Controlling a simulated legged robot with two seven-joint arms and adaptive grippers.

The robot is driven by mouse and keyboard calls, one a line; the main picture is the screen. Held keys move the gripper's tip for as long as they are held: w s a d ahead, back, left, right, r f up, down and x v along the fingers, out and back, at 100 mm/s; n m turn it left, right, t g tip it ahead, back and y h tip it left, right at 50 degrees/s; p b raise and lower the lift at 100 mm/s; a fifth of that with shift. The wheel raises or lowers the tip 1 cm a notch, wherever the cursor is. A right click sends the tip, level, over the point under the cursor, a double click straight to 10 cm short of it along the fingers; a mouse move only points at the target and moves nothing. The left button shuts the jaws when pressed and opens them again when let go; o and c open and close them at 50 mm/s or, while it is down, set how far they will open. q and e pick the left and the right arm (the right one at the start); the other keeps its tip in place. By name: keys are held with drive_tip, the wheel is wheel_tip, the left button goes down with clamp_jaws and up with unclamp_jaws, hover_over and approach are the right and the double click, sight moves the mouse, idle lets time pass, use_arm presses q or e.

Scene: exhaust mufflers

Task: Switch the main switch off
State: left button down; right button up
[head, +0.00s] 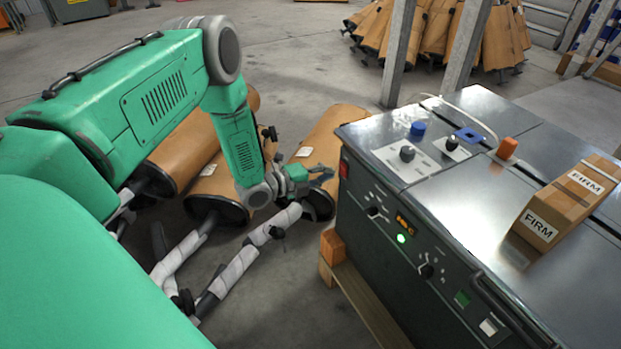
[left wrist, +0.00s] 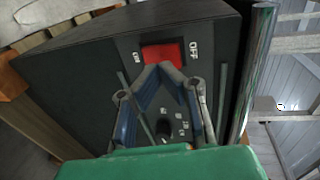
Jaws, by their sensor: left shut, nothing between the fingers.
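The main switch is a red rocker (head: 344,169) at the upper left corner of the front panel of the dark metal cabinet (head: 400,285). In the left wrist view the red switch (left wrist: 163,55) shows between an OFF label on its right and a label on its left that seems to read ON. My left gripper (head: 328,170) is shut and empty, just left of the switch. In the left wrist view its blue fingertips (left wrist: 160,70) meet at the switch's lower edge; I cannot tell whether they touch it. My right gripper is not in view.
A green lamp (head: 402,239) glows on the panel beside black knobs. On the cabinet top are knobs, an orange block (head: 507,148) and a cardboard box (head: 568,203) marked FIRM. Brown mufflers (head: 215,190) lie on the floor beneath my arm. Grey posts (head: 398,52) stand behind the cabinet.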

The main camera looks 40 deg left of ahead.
sight(342, 167)
use_arm(q)
drive_tip(key=shift+w+d+r, duration=0.1)
drive_tip(key=shift+w+d, duration=0.15)
drive_tip(key=shift+w, duration=0.25)
drive_tip(key=shift+w+d+r, duration=0.1)
drive_tip(key=shift+w+d, duration=0.1)
drive_tip(key=shift+w, duration=0.3)
drive_tip(key=shift+w+d+r+g+p, duration=0.2)
drive_tip(key=shift+w+r+g+p, duration=0.15)
drive_tip(key=shift+p, duration=0.3)
drive_tip(key=shift+s+f, duration=0.1)
drive_tip(key=shift+f, duration=0.2)
drive_tip(key=shift+a, duration=0.1)
